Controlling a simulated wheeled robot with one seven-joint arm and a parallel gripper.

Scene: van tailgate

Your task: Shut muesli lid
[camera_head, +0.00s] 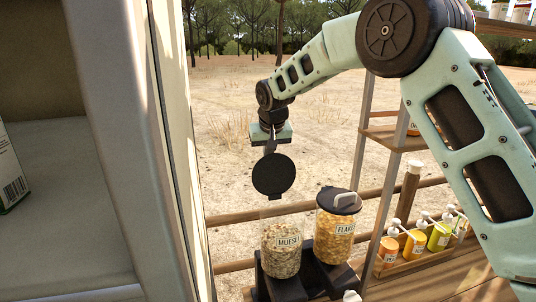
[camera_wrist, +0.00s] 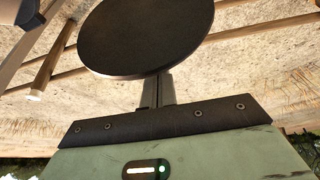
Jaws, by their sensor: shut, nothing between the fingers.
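The muesli jar (camera_head: 282,250) is clear, labelled MUESLI and full of flakes. Its dark round lid (camera_head: 273,175) is open, standing up roughly vertical above the jar's rim. The lid also shows large in the wrist view (camera_wrist: 146,30). My gripper (camera_head: 270,147) is shut and empty, pointing down at the lid's top edge in the head view. In the wrist view its fingers (camera_wrist: 157,92) run up behind the lid's lower edge, their tips hidden. I cannot tell whether they touch the lid.
A flakes jar (camera_head: 336,230) with a closed dark lid and pale handle stands close right of the muesli jar. Both stand on a dark holder (camera_head: 285,288). A shelf post (camera_head: 378,215) and a tray of bottles (camera_head: 420,245) lie further right. A pale van panel (camera_head: 165,150) rises at left.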

